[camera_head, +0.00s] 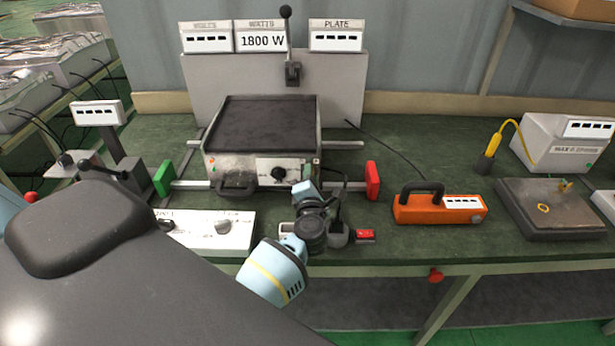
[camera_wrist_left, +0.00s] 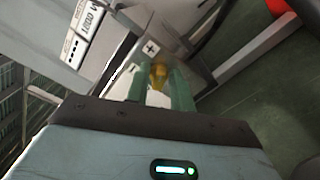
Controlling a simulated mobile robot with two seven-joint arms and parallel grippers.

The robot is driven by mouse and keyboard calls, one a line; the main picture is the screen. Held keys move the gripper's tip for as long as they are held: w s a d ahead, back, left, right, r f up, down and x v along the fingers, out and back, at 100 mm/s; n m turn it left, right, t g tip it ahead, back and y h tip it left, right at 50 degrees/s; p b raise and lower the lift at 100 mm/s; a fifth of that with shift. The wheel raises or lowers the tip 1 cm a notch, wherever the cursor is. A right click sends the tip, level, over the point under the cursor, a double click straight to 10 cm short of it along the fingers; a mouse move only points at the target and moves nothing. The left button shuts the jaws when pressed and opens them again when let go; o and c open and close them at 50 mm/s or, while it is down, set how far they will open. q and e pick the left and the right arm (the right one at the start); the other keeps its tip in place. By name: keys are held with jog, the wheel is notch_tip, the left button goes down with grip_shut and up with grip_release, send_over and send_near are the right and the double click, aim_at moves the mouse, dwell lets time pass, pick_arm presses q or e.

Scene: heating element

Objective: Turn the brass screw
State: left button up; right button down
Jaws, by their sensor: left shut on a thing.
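The brass screw (camera_wrist_left: 158,74) shows in the left wrist view, beside a pale panel with plus and minus marks (camera_wrist_left: 150,48). My left gripper (camera_wrist_left: 160,84) is shut on it, with one green finger on each side. In the head view my left gripper (camera_head: 305,190) is at the front right of the hot-plate unit (camera_head: 232,160), near its black knob (camera_head: 279,173). The screw is hidden there behind my wrist. My right gripper is in neither view.
A white switch box (camera_head: 205,236) lies in front of the unit. Red (camera_head: 372,180) and green (camera_head: 163,178) blocks flank it. An orange handled device (camera_head: 440,207) and a dark plate (camera_head: 552,222) stand to the right. The tabletop (camera_head: 425,165) behind the orange device is mostly clear.

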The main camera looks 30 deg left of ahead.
pick_arm(q)
jog(key=m, duration=0.5)
jog(key=shift+d+f, duration=0.1)
jog(key=shift+f, duration=0.05)
dwell(0.4)
jog(key=o, duration=0.7)
jog(key=shift+o, duration=0.2)
jog(key=v, duration=0.7)
jog(key=shift+s, duration=0.35)
jog(key=shift+d+m, duration=0.15)
jog(key=shift+m, duration=0.15)
